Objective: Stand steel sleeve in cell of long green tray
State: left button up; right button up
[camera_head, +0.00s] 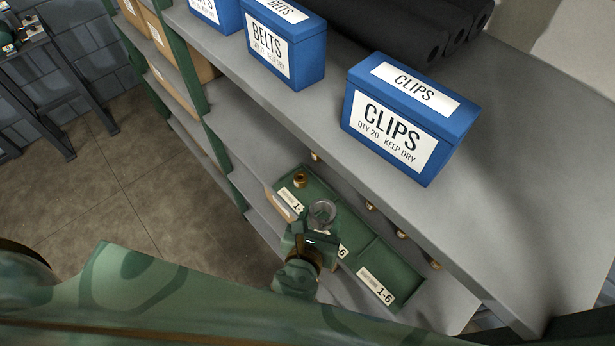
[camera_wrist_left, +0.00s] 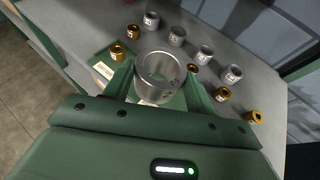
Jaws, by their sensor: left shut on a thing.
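My left gripper (camera_head: 315,226) is shut on a steel sleeve (camera_head: 322,211), a short grey ring with its open end up. In the left wrist view the sleeve (camera_wrist_left: 158,73) sits between the two green fingers. It is over the long green tray (camera_head: 399,273), which lies on a shelf below the top one. Whether the sleeve touches the tray floor cannot be told. A brass sleeve (camera_head: 299,181) stands in the tray's far cell. The near end of the tray looks empty. My gripper hides the tray's middle. My right gripper is in neither view.
Several steel sleeves (camera_wrist_left: 205,55) and brass sleeves (camera_wrist_left: 255,116) stand on the shelf behind the tray. The upper shelf (camera_head: 300,112) overhangs that area, with a blue clips box (camera_head: 436,150), a blue belts box (camera_head: 307,66) and black rolls (camera_head: 400,28).

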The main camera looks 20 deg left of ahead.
pick_arm(q)
jog(key=shift+d, duration=0.35)
jog(key=w+a+f+b, duration=0.1)
jog(key=w+f+b, duration=0.1)
jog(key=w+b, duration=0.1)
jog(key=w+a+f+b, duration=0.2)
jog(key=w+f+b, duration=0.1)
jog(key=w+b, duration=0.1)
jog(key=w+a+f+b, duration=0.1)
jog(key=w+f+b, duration=0.2)
jog(key=shift+w+a+f, duration=0.15)
jog(key=shift+w+f, duration=0.1)
jog(key=shift+w, duration=0.15)
jog(key=shift+w+a+f+b, duration=0.25)
jog(key=shift+w+f+b, duration=0.1)
jog(key=shift+w+b, duration=0.3)
jog(key=f+b, duration=0.4)
jog(key=b, duration=0.1)
jog(key=shift+w+a, duration=0.1)
jog(key=shift+w, duration=0.1)
jog(key=shift+r, duration=0.15)
jog(key=o, duration=1.4)
jog(key=shift+s, duration=0.1)
